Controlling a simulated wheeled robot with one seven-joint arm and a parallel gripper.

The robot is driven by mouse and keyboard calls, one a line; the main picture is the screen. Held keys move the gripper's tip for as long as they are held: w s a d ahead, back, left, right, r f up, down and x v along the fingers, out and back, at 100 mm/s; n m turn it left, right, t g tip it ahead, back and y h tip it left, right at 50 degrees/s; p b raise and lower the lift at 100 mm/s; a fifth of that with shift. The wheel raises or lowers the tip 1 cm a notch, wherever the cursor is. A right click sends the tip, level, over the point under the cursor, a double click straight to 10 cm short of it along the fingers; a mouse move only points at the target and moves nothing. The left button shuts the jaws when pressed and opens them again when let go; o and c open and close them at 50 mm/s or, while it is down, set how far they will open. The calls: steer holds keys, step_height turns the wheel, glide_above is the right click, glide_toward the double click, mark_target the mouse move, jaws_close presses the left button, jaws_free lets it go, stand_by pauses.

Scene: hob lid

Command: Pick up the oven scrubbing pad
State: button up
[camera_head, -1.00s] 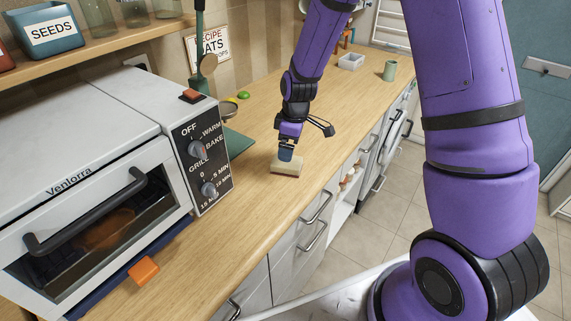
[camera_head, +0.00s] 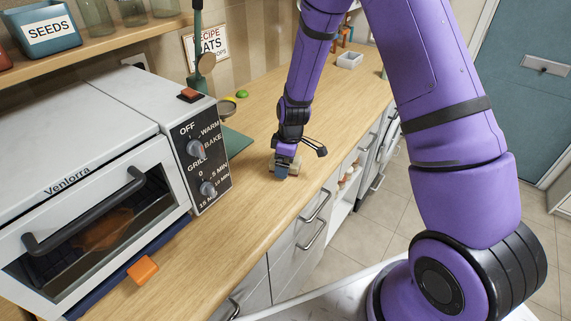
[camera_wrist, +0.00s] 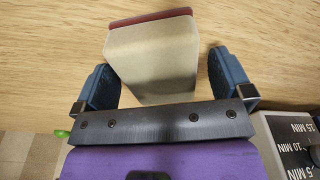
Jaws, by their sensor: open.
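The scrubbing pad (camera_wrist: 152,62) is a beige block with a dark red layer along its far edge in the wrist view. It lies on the wooden counter. My gripper (camera_wrist: 161,66) is open, with one blue finger on each side of the pad and the pad between them; I cannot tell whether either finger touches it. In the head view my gripper (camera_head: 281,172) is low over the counter and hides most of the pad (camera_head: 271,164), leaving only a bit of its pale side.
A toaster oven (camera_head: 90,150) stands at left, with an orange block (camera_head: 143,270) in front of it. A green board (camera_head: 236,143), a small round tin (camera_head: 227,105) and a green item (camera_head: 242,94) are behind. The counter's front edge runs close to the right of my gripper.

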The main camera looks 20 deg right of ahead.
steer(key=c, duration=1.1)
steer(key=shift+o, duration=0.2)
steer(key=shift+r, duration=0.1)
steer(key=shift+r, duration=0.5)
step_height(320, 180, up, 2)
steer(key=shift+r, duration=0.1)
steer(key=s+a, duration=0.1)
steer(key=s, duration=0.4)
steer(key=s+a+r, duration=0.1)
steer(key=s, duration=0.4)
steer(key=s+a, duration=0.1)
steer(key=s, duration=0.4)
steer(key=shift+s+a+r, duration=0.3)
steer(key=shift+r, duration=0.05)
steer(key=o, duration=0.4)
steer(key=shift+c, duration=1.4)
